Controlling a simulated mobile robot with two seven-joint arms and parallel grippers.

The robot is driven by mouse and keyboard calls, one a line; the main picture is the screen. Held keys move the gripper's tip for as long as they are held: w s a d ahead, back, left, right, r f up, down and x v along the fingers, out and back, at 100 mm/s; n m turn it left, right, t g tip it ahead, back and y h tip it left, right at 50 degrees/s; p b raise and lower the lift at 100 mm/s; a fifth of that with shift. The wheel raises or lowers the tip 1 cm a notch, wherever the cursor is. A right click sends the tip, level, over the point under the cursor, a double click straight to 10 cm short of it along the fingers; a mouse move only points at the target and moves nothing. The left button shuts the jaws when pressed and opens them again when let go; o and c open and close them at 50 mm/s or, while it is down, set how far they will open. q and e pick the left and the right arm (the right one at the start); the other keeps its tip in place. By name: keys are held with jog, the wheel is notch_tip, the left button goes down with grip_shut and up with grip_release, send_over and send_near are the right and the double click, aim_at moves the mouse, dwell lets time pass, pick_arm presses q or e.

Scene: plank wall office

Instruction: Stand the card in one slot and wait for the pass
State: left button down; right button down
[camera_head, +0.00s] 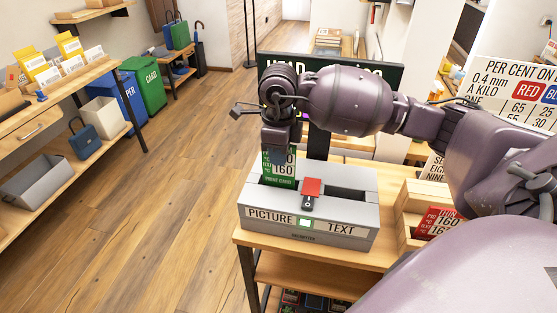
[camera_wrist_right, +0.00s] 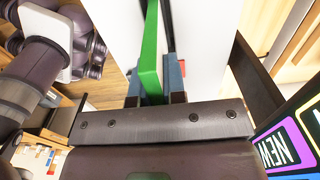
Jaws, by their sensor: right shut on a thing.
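A green card (camera_head: 279,172) with white print stands upright at the left slot, above the word PICTURE, of a grey box (camera_head: 256,215). Its lower edge meets the slot; I cannot tell how deep it sits. My right gripper (camera_head: 279,155) is shut on the card's upper part, from above. In the right wrist view the green card (camera_wrist_right: 151,50) shows edge-on between the fingers (camera_wrist_right: 155,88). The right slot (camera_head: 348,193), above TEXT, looks empty. A red square (camera_head: 312,187) stands between the slots, and a green light (camera_head: 305,222) glows on the front. My left gripper is not in view.
The box stands on a wooden table (camera_head: 262,238). A wooden holder (camera_head: 407,205) with a red card (camera_head: 438,222) is at its right. A dark sign (camera_head: 390,78) stands behind, partly hidden by my arm. Shelves with bins line the left; the floor (camera_head: 165,190) between is clear.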

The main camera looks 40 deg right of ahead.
jog(key=shift+f, duration=1.05)
jog(key=shift+f, duration=0.15)
jog(key=c, duration=1.2)
grip_release()
jog(key=shift+r, duration=0.25)
notch_tip(320, 180, up, 12)
jog(key=shift+f+p, duration=0.1)
jog(key=shift+p, duration=0.3)
